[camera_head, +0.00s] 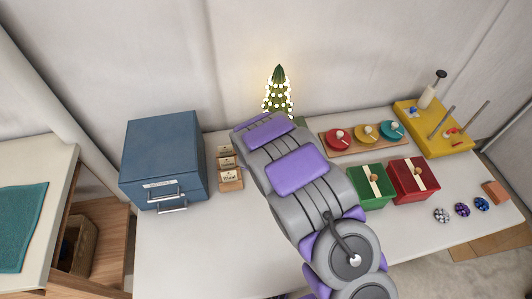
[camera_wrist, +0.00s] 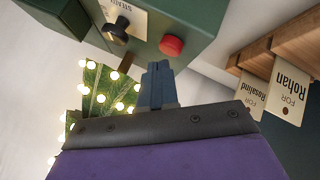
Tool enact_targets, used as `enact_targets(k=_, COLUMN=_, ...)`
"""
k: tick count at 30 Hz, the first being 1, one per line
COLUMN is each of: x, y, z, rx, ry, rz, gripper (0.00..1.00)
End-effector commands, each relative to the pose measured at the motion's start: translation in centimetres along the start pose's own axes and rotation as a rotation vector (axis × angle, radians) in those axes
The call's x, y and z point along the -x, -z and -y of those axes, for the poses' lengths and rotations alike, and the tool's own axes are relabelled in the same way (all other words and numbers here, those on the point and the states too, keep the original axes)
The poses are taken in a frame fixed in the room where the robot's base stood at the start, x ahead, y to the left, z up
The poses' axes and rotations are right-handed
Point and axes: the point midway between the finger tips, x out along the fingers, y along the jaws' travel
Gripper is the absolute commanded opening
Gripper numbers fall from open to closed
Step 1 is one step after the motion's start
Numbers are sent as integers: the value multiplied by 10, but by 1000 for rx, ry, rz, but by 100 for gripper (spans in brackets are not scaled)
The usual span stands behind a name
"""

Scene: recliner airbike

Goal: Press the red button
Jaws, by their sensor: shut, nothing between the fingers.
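The red button (camera_wrist: 172,46) is a round cap on the face of a dark green box (camera_wrist: 190,14) in the wrist view. The box also has a black knob (camera_wrist: 117,31) and a cream label. My gripper (camera_wrist: 157,66) is shut and empty, with its tips just below and left of the button in the picture. A small gap shows between the tips and the button, though depth is hard to judge. In the head view my purple and grey arm hides the button, my gripper and most of the green box (camera_head: 271,121).
A small tree with lights (camera_head: 278,92) stands behind my arm; it also shows beside the gripper (camera_wrist: 100,88). Name-tagged wooden holders (camera_head: 230,178) and a blue cabinet (camera_head: 163,150) are left. Green (camera_head: 369,190) and red boxes (camera_head: 412,182) stand right. The front left tabletop is clear.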

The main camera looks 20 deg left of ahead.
Motion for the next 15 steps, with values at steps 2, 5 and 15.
enact_targets(k=2, x=0, y=0, z=0, rx=0, ry=0, rz=0, gripper=0)
enact_targets(k=5, x=-1, y=-1, z=0, rx=0, ry=0, rz=0, gripper=0)
enact_targets(k=15, x=-3, y=-2, z=2, rx=0, ry=0, rz=0, gripper=0)
